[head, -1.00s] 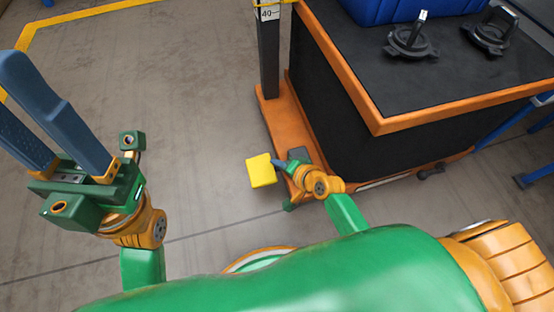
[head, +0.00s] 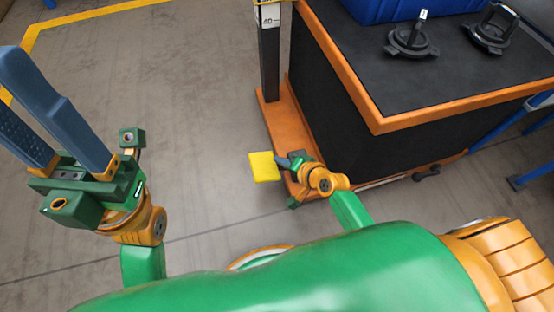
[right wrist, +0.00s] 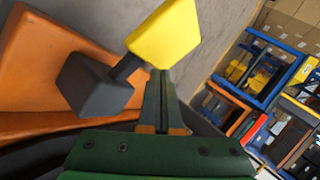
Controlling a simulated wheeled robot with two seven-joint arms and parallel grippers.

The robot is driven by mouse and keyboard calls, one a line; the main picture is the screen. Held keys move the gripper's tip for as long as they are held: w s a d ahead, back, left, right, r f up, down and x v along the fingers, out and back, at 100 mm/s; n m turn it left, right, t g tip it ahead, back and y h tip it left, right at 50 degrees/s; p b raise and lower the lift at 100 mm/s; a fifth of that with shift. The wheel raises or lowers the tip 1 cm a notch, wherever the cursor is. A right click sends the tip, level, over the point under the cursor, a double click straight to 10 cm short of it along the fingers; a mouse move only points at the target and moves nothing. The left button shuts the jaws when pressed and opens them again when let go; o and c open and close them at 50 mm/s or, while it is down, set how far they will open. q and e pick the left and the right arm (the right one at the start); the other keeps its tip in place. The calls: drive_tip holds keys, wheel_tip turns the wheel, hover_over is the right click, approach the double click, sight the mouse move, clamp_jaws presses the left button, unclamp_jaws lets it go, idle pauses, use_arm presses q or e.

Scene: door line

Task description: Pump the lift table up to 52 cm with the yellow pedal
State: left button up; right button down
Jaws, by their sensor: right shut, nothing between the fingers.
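The yellow pedal (head: 264,166) sits low beside the orange base of the lift table (head: 460,100), left of it. In the right wrist view the pedal pad (right wrist: 165,35) is joined by a dark bar to a dark block (right wrist: 92,85) at the orange base. My right gripper (head: 282,160) is shut and empty, its tips at the pedal's right side; in the wrist view its fingertips (right wrist: 160,75) overlap the pad's lower edge. I cannot tell whether they touch. My left gripper (head: 22,95) is open and empty, raised at the left.
A blue bin (head: 385,8) and dark handled fixtures (head: 412,40) stand on the black tabletop. Blue racks stand at the right. The floor left of the pedal is clear.

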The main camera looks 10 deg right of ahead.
drive_tip(key=shift+d+r, duration=0.15)
drive_tip(key=shift+r, duration=0.15)
drive_tip(key=shift+r, duration=0.1)
drive_tip(key=r+p, duration=0.1)
drive_tip(key=d+r+p, duration=0.1)
drive_tip(key=r+p, duration=0.1)
drive_tip(key=d+r+p, duration=0.1)
drive_tip(key=shift+w+r+p, duration=0.1)
drive_tip(key=shift+r+p, duration=0.15)
drive_tip(key=shift+p, duration=0.05)
idle(0.6)
